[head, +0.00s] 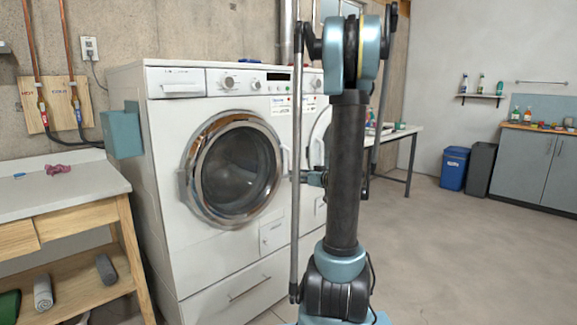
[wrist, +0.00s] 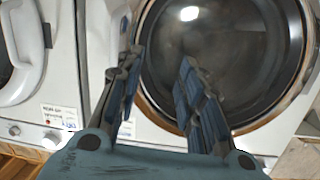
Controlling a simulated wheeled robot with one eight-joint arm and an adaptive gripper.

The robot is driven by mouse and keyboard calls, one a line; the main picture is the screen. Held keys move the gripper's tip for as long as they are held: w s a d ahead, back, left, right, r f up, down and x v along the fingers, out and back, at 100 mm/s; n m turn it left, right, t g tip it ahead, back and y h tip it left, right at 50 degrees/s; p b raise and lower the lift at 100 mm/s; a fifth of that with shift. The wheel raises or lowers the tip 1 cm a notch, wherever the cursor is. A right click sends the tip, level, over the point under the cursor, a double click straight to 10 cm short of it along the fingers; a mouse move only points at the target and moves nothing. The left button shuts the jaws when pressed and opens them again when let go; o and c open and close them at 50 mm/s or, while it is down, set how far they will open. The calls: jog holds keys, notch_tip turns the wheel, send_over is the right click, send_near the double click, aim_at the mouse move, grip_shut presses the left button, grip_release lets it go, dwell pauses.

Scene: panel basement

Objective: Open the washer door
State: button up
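The near white washer (head: 165,135) has a round door with a chrome ring and dark glass (head: 240,175); the door looks closed. A pale handle (head: 285,158) shows at the door's right edge. In the wrist view, which looks upside down, the door (wrist: 225,50) fills the right side. My gripper (wrist: 159,64) has its two fingers apart with nothing clearly between them. The left finger overlaps the area at the door's left edge, where a pale part, perhaps the handle (wrist: 119,22), shows. In the head view my gripper is mostly hidden behind my arm, right of the door.
A second washer (head: 318,130) stands to the right, partly behind my arm; its white handle (wrist: 25,65) shows in the wrist view. A workbench (head: 70,195) stands left. A table (head: 400,134), bins (head: 453,168) and a grey cabinet (head: 520,163) are farther right. The floor at right is clear.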

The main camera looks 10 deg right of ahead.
aim_at(290, 162)
jog(key=w+d+t, duration=0.3)
jog(key=w+d, duration=0.1)
jog(key=d, duration=0.2)
jog(key=shift+m+h, duration=0.3)
jog(key=shift+h, duration=0.1)
jog(key=x, duration=1.7)
jog(key=shift+a, duration=0.15)
grip_shut()
